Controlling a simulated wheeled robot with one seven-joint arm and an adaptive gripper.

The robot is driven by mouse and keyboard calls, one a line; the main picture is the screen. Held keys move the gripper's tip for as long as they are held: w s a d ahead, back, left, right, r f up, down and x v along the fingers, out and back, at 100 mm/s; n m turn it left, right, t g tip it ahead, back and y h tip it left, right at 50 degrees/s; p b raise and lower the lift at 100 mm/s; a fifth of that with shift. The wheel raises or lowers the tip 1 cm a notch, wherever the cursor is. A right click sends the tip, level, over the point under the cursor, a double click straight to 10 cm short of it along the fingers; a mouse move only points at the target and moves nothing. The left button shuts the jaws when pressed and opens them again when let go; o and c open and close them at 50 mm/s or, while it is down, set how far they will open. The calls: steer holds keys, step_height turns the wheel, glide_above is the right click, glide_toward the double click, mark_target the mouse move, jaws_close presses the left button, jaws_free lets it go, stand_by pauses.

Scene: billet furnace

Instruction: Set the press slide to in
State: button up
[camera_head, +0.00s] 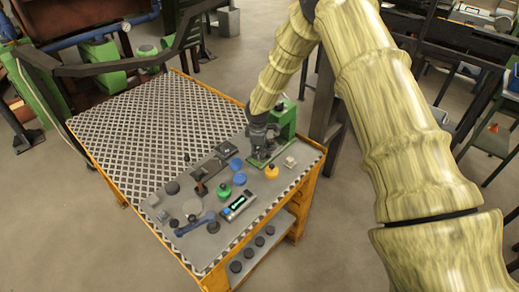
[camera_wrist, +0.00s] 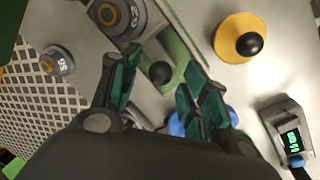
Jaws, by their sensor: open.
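The likely press slide is a green rail with a dark round knob. In the wrist view the rail (camera_wrist: 180,48) runs between my fingers, and the knob (camera_wrist: 160,72) sits between the green-padded fingertips. My gripper (camera_wrist: 158,84) is open around the knob; I cannot tell whether either finger touches it. In the head view my gripper (camera_head: 258,143) points down over the right back part of the panel, and the green rail (camera_head: 257,163) shows just below it. The gripper hides most of the knob there. No in or out marking is readable.
A yellow-based knob (camera_head: 271,172) stands close right of the rail. A small display box (camera_head: 238,206), a green button (camera_head: 225,191) and a blue lever (camera_head: 195,224) are nearer the front. A green block (camera_head: 283,118) stands behind. The chequered plate (camera_head: 150,115) at left is clear.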

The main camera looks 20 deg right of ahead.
step_height(320, 180, up, 11)
steer(key=s+a, duration=0.1)
steer(key=s, duration=0.1)
steer(key=shift+r, duration=0.2)
stand_by(0.4)
